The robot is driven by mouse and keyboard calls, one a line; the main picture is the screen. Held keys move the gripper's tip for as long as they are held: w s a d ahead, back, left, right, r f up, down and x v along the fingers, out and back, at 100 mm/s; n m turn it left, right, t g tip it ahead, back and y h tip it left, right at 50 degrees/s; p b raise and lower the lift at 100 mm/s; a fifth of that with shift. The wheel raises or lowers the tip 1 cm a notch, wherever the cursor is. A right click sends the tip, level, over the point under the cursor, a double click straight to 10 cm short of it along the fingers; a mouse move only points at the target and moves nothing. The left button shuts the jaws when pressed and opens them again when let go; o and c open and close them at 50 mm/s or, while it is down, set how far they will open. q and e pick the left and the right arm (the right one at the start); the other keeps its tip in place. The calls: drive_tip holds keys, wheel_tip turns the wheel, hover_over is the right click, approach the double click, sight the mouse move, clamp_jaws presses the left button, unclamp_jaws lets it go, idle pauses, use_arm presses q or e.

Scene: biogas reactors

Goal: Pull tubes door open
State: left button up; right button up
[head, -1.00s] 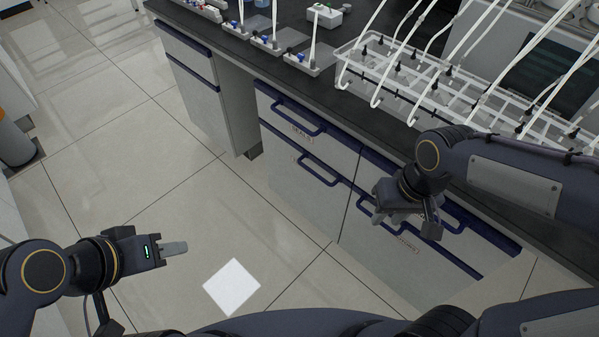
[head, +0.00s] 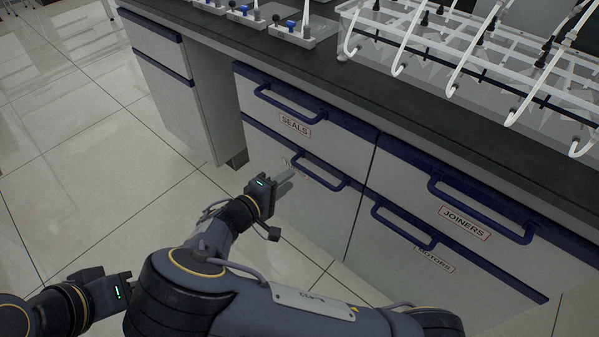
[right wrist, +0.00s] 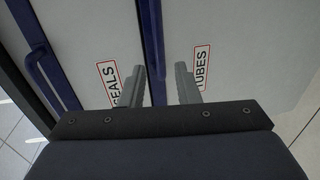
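The tubes door (head: 322,212) is the lower left front of the counter, under the SEALS drawer (head: 330,128), and looks closed. Its blue handle (head: 322,181) is free. My right gripper (head: 284,178) is at the door's left part, left of the handle, partly covering its label. In the right wrist view my right gripper (right wrist: 163,88) has its two fingers apart with nothing between them. The TUBES label (right wrist: 202,69) shows beside the right finger, and the SEALS label (right wrist: 108,82) beside the left one. My left gripper (head: 108,292) is at the lower left; its fingers are not clear.
The JOINERS drawer (head: 410,180) and ROTORS drawer (head: 390,255) are closed to the right. A clear rack with white tubes (head: 480,60) stands on the dark countertop (head: 400,105). The floor (head: 80,190) to the left is open.

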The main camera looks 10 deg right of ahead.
sight(303, 171)
drive_tip(key=b+x, duration=0.1)
drive_tip(key=x, duration=0.6)
drive_tip(key=shift+w+d, duration=0.15)
drive_tip(key=shift+d, duration=0.1)
clamp_jaws()
